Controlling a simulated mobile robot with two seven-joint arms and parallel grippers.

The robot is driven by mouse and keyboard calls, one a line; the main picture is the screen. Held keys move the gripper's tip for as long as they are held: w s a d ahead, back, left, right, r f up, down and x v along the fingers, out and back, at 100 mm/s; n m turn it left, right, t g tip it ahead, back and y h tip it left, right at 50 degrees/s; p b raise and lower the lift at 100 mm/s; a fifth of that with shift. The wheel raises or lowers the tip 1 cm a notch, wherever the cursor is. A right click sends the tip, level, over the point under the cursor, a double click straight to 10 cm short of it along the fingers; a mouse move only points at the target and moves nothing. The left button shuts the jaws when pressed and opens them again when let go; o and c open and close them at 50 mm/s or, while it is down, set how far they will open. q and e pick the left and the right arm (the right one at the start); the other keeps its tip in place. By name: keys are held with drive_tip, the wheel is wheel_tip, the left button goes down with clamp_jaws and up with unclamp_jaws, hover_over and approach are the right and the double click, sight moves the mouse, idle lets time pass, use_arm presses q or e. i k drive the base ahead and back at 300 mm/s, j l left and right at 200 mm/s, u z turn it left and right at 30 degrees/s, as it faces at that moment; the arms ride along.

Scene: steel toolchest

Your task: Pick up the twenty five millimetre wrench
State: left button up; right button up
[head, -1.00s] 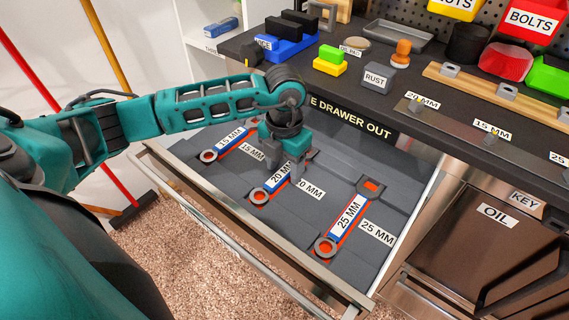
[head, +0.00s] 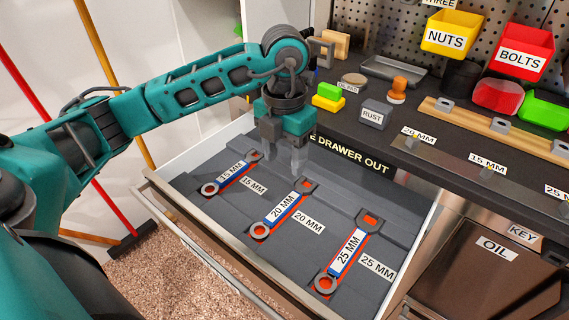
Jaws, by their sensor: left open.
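The 25 mm wrench (head: 348,250) lies in its red-edged recess at the right of the open drawer (head: 205,222), with a "25 MM" label on its handle and another beside it. The 20 mm wrench (head: 282,207) lies in the middle recess and the 15 mm wrench (head: 232,173) in the left one. My left gripper (head: 284,168) is open and empty, fingers pointing down, above the back of the drawer near the far end of the 20 mm wrench. It is up and left of the 25 mm wrench, clear of it. My right gripper is not in view.
The dark worktop (head: 440,150) overhangs behind the drawer and carries a rust block (head: 374,115), a yellow-green block (head: 328,98) and a wooden rail (head: 500,127). Yellow (head: 452,34) and red bins (head: 523,50) hang above. Brooms stand at left.

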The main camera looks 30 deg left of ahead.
sight(340, 264)
drive_tip(key=k, duration=1)
